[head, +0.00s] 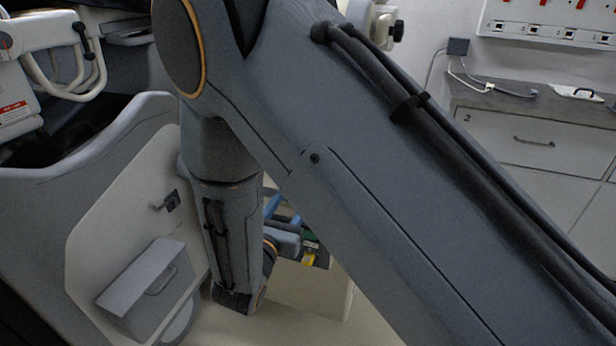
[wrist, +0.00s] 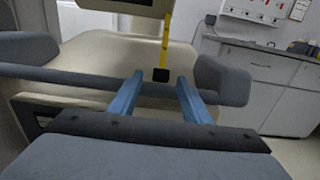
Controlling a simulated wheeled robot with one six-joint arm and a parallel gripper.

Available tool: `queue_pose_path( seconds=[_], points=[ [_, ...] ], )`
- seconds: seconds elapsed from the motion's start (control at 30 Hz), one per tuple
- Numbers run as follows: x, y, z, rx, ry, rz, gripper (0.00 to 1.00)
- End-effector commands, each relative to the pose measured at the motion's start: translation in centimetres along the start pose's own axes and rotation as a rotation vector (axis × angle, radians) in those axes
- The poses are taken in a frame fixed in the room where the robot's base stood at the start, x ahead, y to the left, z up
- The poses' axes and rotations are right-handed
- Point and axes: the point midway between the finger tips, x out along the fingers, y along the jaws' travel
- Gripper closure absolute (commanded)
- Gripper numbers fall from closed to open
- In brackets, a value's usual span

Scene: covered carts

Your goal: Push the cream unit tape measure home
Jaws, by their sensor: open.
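The tape measure (wrist: 165,40) shows in the wrist view as a yellow strip hanging down at the top centre, with a black block at its lower end. It stands out in front of a cream unit (wrist: 90,55), below a box cut off by the top edge. My gripper (wrist: 160,78) is open, with its two blue fingers on either side of the black end in the picture. I cannot tell whether they touch it. In the head view my arm hides most of the unit; a small yellow piece (head: 308,259) shows beside my gripper's blue finger (head: 282,210).
A grey rounded bumper (wrist: 222,80) is close on the right in the wrist view, and another grey part (wrist: 28,47) on the left. A grey cabinet (head: 530,140) stands behind at right. A panel with a handled grey box (head: 150,285) is at left.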

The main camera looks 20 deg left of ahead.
Motion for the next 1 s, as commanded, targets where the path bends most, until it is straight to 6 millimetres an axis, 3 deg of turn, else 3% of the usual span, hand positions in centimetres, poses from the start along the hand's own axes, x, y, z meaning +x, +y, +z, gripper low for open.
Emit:
queue_pose_path(
  seconds=[0.3,0.5,0.7,1.0],
  points=[
    [6.2,-0.3,0.0,0.002,0.001,-0.008,0.56],
    [9.1,-0.3,0.0,0.002,0.001,-0.006,0.56],
    [10.3,-0.2,0.0,0.001,0.001,-0.005,0.56],
    [10.5,-0.2,0.0,0.001,0.001,-0.004,0.58]
  ],
)
